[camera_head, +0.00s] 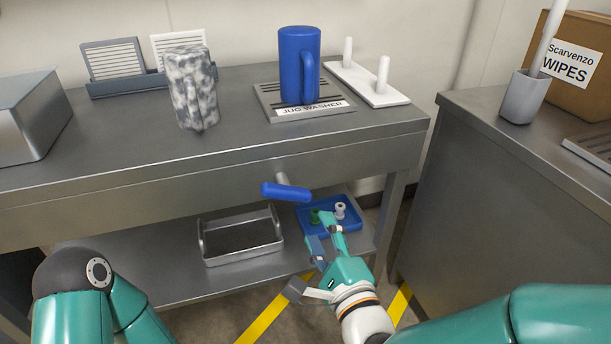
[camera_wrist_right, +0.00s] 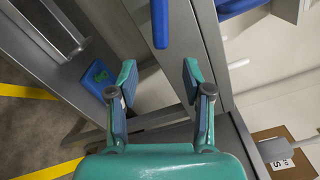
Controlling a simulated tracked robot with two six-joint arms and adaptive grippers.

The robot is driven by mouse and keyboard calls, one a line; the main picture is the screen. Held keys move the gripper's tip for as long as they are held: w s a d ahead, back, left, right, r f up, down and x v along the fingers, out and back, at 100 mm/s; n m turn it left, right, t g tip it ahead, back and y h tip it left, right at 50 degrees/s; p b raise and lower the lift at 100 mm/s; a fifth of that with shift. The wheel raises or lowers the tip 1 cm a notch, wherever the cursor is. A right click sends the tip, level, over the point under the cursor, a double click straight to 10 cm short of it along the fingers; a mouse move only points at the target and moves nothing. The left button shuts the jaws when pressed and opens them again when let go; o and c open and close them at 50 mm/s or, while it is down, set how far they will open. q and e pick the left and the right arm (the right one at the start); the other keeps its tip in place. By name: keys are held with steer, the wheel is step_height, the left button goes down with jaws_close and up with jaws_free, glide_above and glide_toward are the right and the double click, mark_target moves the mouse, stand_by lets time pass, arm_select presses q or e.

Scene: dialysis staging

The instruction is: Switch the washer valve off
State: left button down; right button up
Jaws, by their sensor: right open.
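The washer valve is a blue lever handle (camera_head: 286,192) on a short pale stem that sticks out of the front panel of the steel table. It lies roughly crosswise, about level. My right gripper (camera_head: 318,238) is open and empty, below and a little right of the handle, apart from it. In the right wrist view the handle (camera_wrist_right: 160,22) shows as a blue bar at the top, beyond the gap between the open fingers (camera_wrist_right: 158,80). My left gripper is out of view; only part of my left arm shows at lower left.
A blue jug (camera_head: 298,60) stands on the plate labelled JUG WASHER (camera_head: 268,97) above the valve. A marbled jug (camera_head: 188,88) stands left of it. The lower shelf holds a steel tray (camera_head: 240,258) and a blue tray (camera_head: 352,226) near my right gripper. A second counter (camera_head: 480,150) stands at right.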

mark_target(305, 200)
steer(key=b+x, duration=0.1)
steer(key=x, duration=1)
steer(key=shift+w+f, duration=0.1)
jaws_close()
